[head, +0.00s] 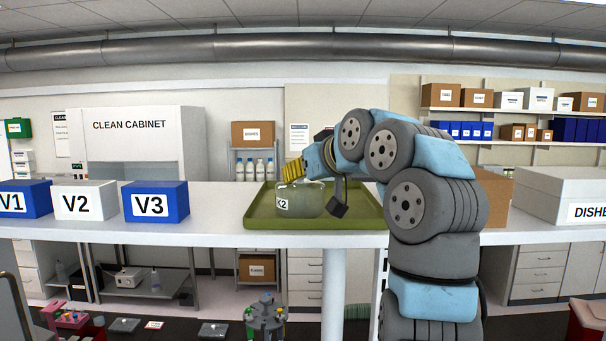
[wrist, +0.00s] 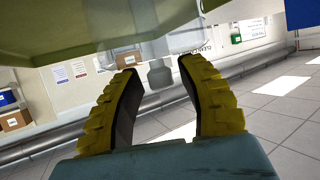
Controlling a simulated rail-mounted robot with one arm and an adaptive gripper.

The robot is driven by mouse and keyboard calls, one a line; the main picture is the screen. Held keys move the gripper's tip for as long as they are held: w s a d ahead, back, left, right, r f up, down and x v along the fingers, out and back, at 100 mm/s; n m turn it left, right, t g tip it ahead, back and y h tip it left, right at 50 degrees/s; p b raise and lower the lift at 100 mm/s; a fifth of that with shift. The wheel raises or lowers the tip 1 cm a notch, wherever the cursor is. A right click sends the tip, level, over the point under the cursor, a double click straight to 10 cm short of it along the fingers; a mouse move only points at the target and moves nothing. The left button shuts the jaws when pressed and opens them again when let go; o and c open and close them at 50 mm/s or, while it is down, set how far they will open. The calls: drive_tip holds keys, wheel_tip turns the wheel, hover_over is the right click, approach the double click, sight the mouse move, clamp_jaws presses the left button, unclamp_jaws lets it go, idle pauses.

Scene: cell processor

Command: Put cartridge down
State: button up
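The cartridge (head: 305,201) is a translucent rounded vessel with a white label ending in "K2". It sits upright in the green tray (head: 262,222) on the bench. My gripper (head: 293,172) is at its upper side in the head view, with yellow fingers. In the wrist view my gripper (wrist: 160,66) has its two fingers apart. A greyish knob or neck (wrist: 160,75), apparently part of the cartridge, shows between them with gaps on both sides. The cartridge's clear body also shows above the fingertips in the wrist view (wrist: 182,40).
Boxes V1 (head: 22,200), V2 (head: 84,201) and V3 (head: 156,202) stand left of the tray. A brown box (head: 497,197) and a large white box (head: 565,193) stand on the right. The bench between V3 and the tray is clear.

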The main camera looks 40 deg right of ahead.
drive_tip(key=shift+r, duration=0.1)
drive_tip(key=b+v, duration=0.2)
drive_tip(key=v, duration=1)
idle(0.4)
